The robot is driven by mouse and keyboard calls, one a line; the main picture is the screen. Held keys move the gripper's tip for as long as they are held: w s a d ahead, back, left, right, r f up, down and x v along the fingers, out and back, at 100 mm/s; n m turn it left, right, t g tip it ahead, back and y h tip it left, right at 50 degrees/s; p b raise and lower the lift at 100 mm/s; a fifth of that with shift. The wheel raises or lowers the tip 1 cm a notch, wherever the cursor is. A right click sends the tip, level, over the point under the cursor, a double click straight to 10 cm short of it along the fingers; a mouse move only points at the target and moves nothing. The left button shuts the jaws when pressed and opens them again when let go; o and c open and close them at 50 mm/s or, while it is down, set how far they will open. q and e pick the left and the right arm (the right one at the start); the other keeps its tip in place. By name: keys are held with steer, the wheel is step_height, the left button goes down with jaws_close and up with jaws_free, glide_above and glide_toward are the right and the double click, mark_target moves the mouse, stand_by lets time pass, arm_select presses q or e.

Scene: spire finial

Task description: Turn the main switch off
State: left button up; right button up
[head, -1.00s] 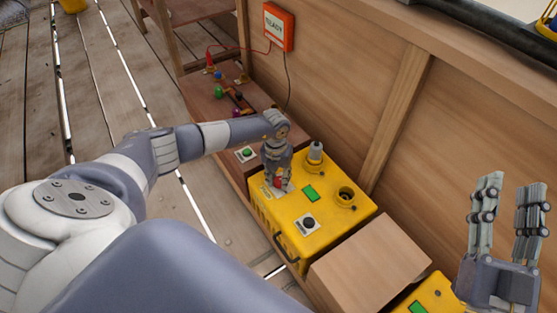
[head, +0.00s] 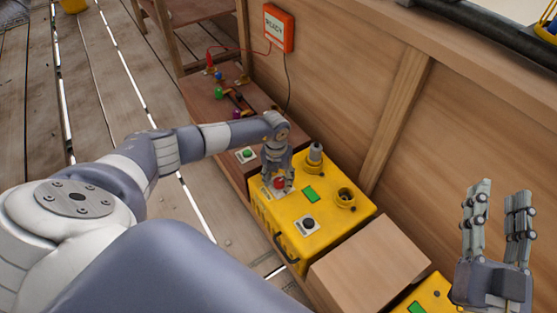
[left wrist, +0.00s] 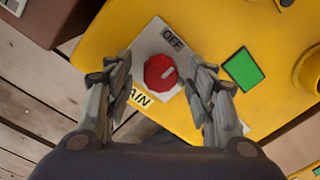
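The main switch is a red knob (left wrist: 160,72) on a pale plate (left wrist: 150,48) on the yellow box (head: 325,240). In the left wrist view "OFF" is printed above the knob, and a partly hidden "...AIN" label (left wrist: 138,102) is below left. My right gripper (head: 500,195) is raised, open and empty at the right.
The box top also has a green panel (head: 310,194), a black button (head: 308,223) and two round sockets, one holding a grey plug (head: 315,152). A wooden box (head: 370,265) stands in front.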

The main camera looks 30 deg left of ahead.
mark_target(277, 181)
arm_select(q)
steer(key=shift+r, duration=0.1)
step_height(277, 181, up, 12)
steer(key=shift+a, duration=0.25)
steer(key=shift+s, duration=0.15)
stand_by(0.6)
